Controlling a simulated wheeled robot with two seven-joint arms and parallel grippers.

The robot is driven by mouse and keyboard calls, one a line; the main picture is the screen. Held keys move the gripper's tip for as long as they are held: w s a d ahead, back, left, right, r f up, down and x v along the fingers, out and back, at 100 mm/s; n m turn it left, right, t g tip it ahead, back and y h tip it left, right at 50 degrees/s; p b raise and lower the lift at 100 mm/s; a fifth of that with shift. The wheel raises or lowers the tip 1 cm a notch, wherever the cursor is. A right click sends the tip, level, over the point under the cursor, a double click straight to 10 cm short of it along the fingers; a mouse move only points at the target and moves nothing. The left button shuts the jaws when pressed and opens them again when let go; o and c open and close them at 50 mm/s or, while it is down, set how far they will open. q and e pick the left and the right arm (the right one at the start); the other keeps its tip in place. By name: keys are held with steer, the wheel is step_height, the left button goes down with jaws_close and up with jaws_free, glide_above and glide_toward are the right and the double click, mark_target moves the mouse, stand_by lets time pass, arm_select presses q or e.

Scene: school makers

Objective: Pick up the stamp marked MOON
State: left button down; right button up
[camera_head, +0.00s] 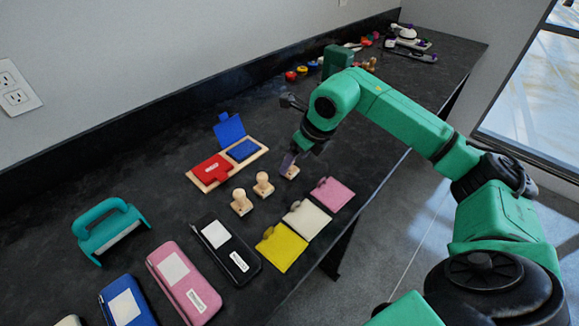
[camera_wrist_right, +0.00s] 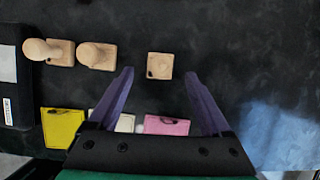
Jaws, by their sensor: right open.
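Three small wooden stamps stand on the dark counter. The nearest one (camera_head: 241,203) and the middle one (camera_head: 264,184) are close together; the third (camera_head: 292,172) is partly hidden under my right gripper (camera_head: 289,161). In the right wrist view the third stamp (camera_wrist_right: 160,66) lies between and slightly beyond the open purple fingers (camera_wrist_right: 159,76), touching neither. The other two stamps (camera_wrist_right: 97,55) (camera_wrist_right: 48,50) stand to its left. I cannot read which stamp is marked MOON. My left gripper is not in view.
A wooden tray (camera_head: 211,187) holds red and blue ink pads behind the stamps. Pencil cases (camera_head: 225,250) and a teal-handled tool (camera_head: 108,225) are at the left. Counter right of the third stamp is clear.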

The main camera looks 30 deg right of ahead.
steer(key=x, duration=0.4)
steer(key=shift+s+r, duration=0.1)
jaws_close()
